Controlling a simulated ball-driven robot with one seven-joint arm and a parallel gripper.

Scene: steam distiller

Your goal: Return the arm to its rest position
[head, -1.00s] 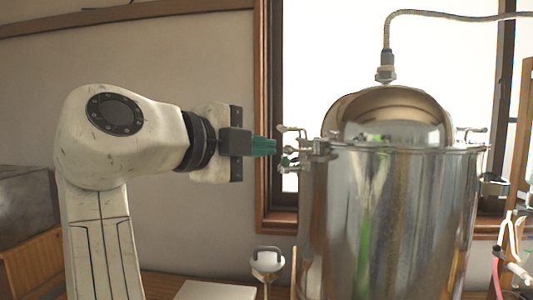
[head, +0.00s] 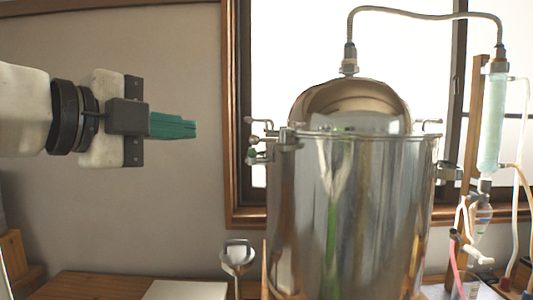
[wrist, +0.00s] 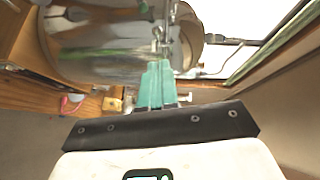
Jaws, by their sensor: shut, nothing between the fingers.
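My gripper (head: 193,129) is at the upper left of the head view, its green fingers together and empty, pointing right toward the still.
A hose (head: 425,14) runs from the lid to a glass condenser (head: 492,120) on a wooden stand at right. A white cup-like holder (head: 238,255) stands left of the still. The window frame (head: 231,110) is behind. The wall space around my gripper is free.

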